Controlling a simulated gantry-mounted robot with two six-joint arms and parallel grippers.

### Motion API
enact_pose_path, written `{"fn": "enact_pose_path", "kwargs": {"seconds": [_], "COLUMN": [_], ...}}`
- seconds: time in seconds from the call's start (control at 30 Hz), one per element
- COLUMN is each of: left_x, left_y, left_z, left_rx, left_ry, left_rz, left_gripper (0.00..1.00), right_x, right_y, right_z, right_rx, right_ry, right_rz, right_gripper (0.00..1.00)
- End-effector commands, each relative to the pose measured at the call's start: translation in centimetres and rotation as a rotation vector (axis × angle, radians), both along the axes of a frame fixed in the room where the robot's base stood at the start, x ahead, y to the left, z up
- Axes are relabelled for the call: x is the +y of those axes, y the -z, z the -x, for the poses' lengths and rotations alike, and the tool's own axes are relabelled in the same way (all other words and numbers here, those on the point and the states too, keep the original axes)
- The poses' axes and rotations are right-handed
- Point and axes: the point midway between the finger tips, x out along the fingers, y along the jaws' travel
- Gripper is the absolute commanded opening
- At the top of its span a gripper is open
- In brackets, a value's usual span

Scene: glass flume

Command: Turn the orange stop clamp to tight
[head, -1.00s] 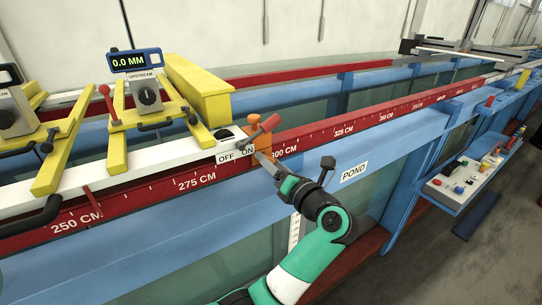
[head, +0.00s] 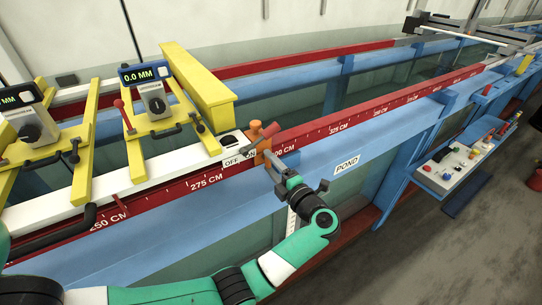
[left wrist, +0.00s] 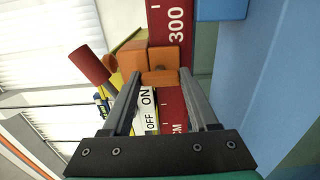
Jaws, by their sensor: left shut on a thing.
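The orange stop clamp (head: 257,143) sits on the red rail by the 300 CM mark, at the end of the white ON/OFF strip. A red handle (head: 270,130) sticks out from its top. My left gripper (head: 267,156) reaches the clamp's near side from below right. In the left wrist view the fingertips (left wrist: 160,76) are on either side of the clamp's lower orange block (left wrist: 160,58), shut on it. The red handle (left wrist: 88,65) is outside the fingers, to the left. Finger contact is partly hidden in the head view. My right gripper is not in view.
The white strip with the ON/OFF label (head: 236,160) adjoins the clamp. Yellow frames with an UPSTREAM gauge (head: 152,95) stand on the rails to the left. A blue beam (head: 345,145) runs alongside, bearing a POND label.

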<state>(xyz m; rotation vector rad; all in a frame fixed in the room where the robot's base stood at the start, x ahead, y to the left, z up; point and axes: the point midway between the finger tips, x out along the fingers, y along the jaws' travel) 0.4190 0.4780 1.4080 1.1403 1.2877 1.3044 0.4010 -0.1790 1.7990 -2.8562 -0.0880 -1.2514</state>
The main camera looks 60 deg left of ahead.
Motion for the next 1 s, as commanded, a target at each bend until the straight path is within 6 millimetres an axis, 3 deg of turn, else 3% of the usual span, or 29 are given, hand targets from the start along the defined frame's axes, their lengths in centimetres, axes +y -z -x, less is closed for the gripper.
{"fn": "enact_pose_path", "kwargs": {"seconds": [0.03,0.3,0.9,0.93,1.0], "left_x": [0.0,0.0,0.0,0.0,0.0], "left_y": [-0.5,-0.2,0.0,0.0,0.0], "left_z": [0.0,0.0,0.0,0.0,0.0], "left_rx": [0.034,0.159,0.204,0.204,0.203], "left_ry": [0.0,0.0,0.001,0.001,0.001], "left_rz": [0.003,0.018,0.024,0.024,0.024], "left_gripper": [0.04,0.04,0.04,0.63,0.76], "right_x": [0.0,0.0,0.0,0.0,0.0], "right_y": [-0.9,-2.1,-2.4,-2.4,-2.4], "right_z": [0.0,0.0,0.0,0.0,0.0], "right_rx": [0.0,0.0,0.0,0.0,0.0], "right_ry": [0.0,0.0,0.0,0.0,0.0], "right_rz": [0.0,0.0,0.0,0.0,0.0], "right_gripper": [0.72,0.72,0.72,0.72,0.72]}}
